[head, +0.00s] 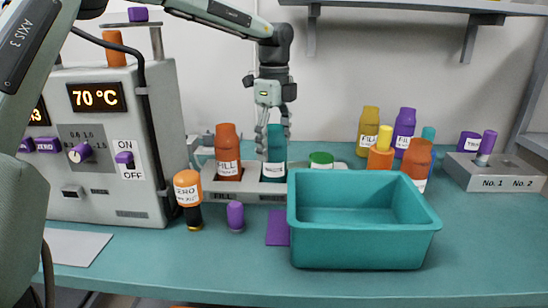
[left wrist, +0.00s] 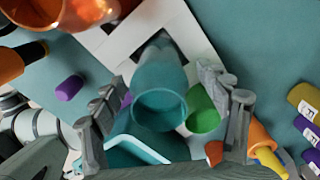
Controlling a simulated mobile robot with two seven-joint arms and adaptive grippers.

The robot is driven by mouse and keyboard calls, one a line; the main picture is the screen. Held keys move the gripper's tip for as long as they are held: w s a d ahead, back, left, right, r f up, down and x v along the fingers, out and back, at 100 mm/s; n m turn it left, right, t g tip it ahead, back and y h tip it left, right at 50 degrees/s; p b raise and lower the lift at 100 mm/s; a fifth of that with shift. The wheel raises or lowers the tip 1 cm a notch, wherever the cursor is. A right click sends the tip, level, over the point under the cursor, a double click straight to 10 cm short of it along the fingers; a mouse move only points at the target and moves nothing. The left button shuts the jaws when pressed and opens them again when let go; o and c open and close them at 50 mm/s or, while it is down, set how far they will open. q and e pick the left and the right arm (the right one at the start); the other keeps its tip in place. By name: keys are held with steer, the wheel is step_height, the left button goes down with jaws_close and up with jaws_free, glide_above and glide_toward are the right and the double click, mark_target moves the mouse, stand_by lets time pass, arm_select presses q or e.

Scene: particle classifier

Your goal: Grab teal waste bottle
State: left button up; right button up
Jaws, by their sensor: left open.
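The teal waste bottle (head: 275,168) stands upright in a slot of the grey rack (head: 228,190), beside an orange bottle marked FILL (head: 228,150). My left gripper (head: 268,148) points down over the teal bottle from above, with a finger in front of its upper part. In the left wrist view the open mouth of the teal bottle (left wrist: 160,100) lies between the spread fingers of my left gripper (left wrist: 168,118). That gripper is open, with gaps showing beside the bottle. I cannot tell whether a finger touches it. My right gripper is not in view.
A teal bin (head: 360,240) stands in front of the rack, to the right. A green cap (head: 321,159) sits right of the bottle. A control box (head: 110,140) is at left. Several yellow, purple and orange bottles stand behind the bin.

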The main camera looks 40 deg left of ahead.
mark_target(274, 157)
arm_select(q)
step_height(274, 157, down, 3)
steer(key=shift+r, duration=0.15)
steer(key=shift+f, duration=0.45)
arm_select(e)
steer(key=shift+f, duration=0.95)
arm_select(q)
steer(key=shift+r, duration=0.15)
steer(key=c, duration=1.6)
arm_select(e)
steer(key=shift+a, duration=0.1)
